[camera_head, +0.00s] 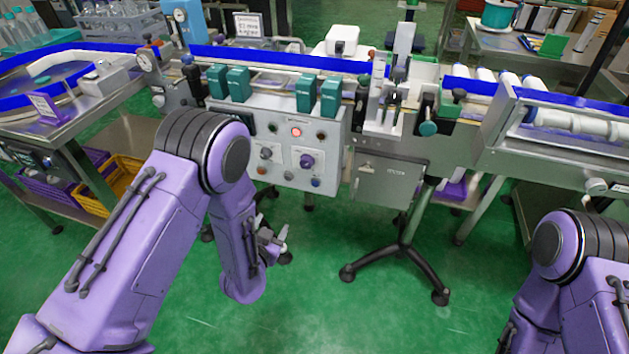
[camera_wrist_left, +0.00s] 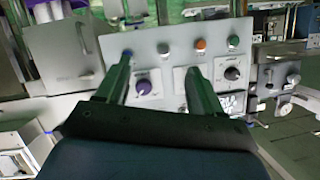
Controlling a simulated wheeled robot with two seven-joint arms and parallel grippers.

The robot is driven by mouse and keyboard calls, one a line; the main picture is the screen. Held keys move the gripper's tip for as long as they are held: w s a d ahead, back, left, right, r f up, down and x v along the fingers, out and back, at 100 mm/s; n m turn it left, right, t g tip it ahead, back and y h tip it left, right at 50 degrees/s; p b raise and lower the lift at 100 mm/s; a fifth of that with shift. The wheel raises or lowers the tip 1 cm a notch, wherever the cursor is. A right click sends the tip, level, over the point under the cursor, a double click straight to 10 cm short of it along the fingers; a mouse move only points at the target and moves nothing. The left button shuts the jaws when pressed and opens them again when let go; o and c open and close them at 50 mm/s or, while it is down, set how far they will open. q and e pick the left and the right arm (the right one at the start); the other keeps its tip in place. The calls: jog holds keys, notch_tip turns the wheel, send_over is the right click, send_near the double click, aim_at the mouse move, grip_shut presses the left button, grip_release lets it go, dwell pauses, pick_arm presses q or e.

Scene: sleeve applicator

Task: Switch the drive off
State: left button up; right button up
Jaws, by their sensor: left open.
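The grey control panel (camera_head: 335,150) is on the front of the machine. It carries a purple knob (camera_head: 306,160) on the right and a dark-and-silver knob (camera_head: 265,153) on the left. A red lamp (camera_head: 296,132) looks lit above them. I cannot read the labels or the knob settings. My left gripper (camera_head: 279,245) is open and empty, in front of and below the panel. In the left wrist view, the panel appears turned round; the purple knob (camera_wrist_left: 145,87) shows between the open fingers (camera_wrist_left: 158,70), and the dark knob (camera_wrist_left: 232,73) is to their right. No contact shows.
Coloured buttons, among them a blue one (camera_head: 316,182), line the panel's lower edge. Teal blocks (camera_head: 305,92) stand above it. A grey box (camera_head: 388,180) hangs to its right, over a black-footed stand (camera_head: 402,262). The green floor in front is open.

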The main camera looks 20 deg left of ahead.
aim_at(305, 165)
pick_arm(q)
jog(key=w+d+r+m+t+h+b, duration=0.1)
jog(key=w+d+r+m+t+h, duration=0.1)
jog(key=w+d+r+m+t, duration=0.4)
jog(key=w, duration=0.4)
jog(key=w+a+n+g, duration=0.1)
jog(key=w, duration=0.3)
jog(key=w+n+g, duration=0.1)
jog(key=w, duration=0.2)
jog(key=shift+w+a+r, duration=0.3)
jog(key=shift+w+r, duration=0.1)
jog(key=c, duration=1.1)
